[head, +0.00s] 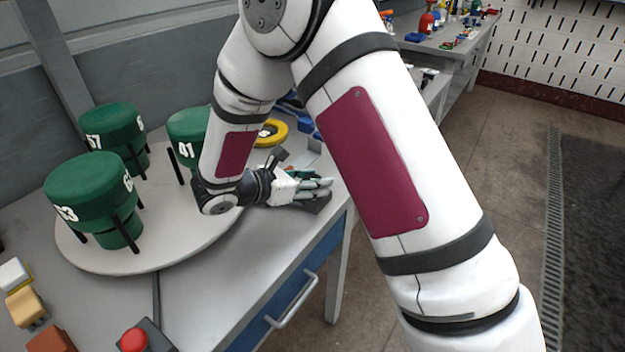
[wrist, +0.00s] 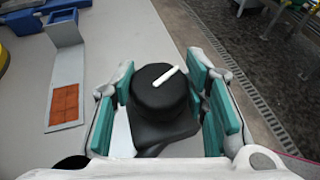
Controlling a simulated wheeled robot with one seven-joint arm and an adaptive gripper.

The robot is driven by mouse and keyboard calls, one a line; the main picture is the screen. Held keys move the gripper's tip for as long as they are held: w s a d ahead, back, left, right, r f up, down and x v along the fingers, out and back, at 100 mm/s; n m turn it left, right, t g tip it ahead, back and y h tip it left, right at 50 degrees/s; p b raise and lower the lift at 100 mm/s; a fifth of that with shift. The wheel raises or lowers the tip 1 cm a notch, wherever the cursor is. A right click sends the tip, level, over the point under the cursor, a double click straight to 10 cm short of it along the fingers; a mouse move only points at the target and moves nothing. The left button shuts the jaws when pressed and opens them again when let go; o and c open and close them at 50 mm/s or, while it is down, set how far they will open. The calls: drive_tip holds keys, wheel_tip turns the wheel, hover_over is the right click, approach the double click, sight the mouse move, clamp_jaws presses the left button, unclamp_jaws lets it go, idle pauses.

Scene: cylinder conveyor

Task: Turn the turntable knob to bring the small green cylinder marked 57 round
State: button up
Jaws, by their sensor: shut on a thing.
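The round turntable (head: 160,255) carries green cylinders on black posts. The cylinder marked 57 (head: 112,122) stands at the back left. A larger cylinder marked 63 or similar (head: 85,190) stands at the front, and one marked 41 (head: 186,124) stands at the right, partly hidden by my arm. In the wrist view the black knob (wrist: 160,92), with a white pointer line, sits between the green pads of my gripper (wrist: 172,105). The gripper is shut on the knob. In the head view the gripper (head: 305,188) is at the table's right edge, and the knob is mostly hidden.
A red button (head: 134,340) and several small blocks (head: 28,306) are at the front left. A yellow ring (head: 272,132) lies behind my wrist. An orange-tiled grey fixture (wrist: 66,103) is left of the knob. The floor (head: 500,180) to the right is clear.

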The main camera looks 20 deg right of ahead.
drive_tip(key=o, duration=1.2)
drive_tip(key=shift+c, duration=0.2)
drive_tip(key=shift+a, duration=0.1)
drive_tip(key=v, duration=1.1)
drive_tip(key=shift+s+a+r, duration=0.2)
drive_tip(key=shift+s+a, duration=0.1)
